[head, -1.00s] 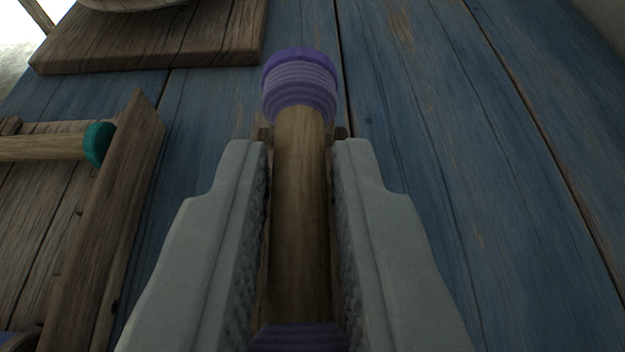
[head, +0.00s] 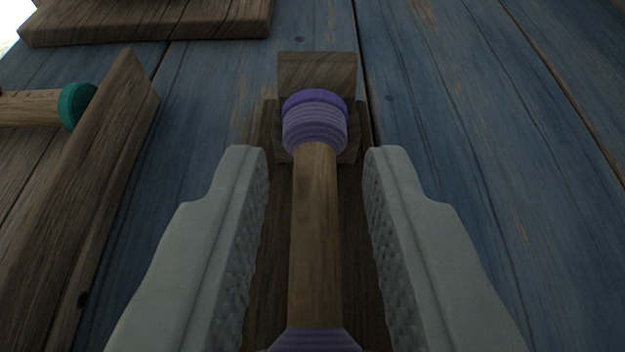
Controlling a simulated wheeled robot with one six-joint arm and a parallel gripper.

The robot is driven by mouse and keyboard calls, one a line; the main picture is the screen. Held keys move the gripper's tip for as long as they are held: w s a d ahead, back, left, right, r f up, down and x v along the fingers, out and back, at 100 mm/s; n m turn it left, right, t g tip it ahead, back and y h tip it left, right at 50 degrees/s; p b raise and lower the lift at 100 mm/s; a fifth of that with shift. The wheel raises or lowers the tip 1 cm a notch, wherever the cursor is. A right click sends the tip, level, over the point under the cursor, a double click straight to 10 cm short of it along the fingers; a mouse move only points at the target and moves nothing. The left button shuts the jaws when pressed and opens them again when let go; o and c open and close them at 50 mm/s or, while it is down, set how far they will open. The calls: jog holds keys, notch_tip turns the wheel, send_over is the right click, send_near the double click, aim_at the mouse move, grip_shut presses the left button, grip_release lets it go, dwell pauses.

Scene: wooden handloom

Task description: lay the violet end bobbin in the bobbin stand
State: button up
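The violet end bobbin (head: 314,225) has a bare wooden shaft with violet ends. It lies lengthwise in the wooden bobbin stand (head: 316,70), its far violet end in front of the stand's upright end piece. The near violet end is cut by the bottom edge of the view. My gripper (head: 315,165) is open around the bobbin, with a clear gap between each finger and the shaft. The near part of the stand is hidden or out of view.
A wooden tray (head: 112,165) stands to the left, holding a teal-ended bobbin (head: 77,106). A wooden board (head: 150,22) lies at the back left. The blue plank table (head: 480,140) is clear on the right.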

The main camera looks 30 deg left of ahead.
jog(key=shift+o, duration=1.3)
jog(key=shift+s+f, duration=0.15)
jog(key=shift+f, duration=0.65)
jog(key=r+v, duration=0.1)
jog(key=v, duration=1.6)
jog(key=shift+r, duration=0.35)
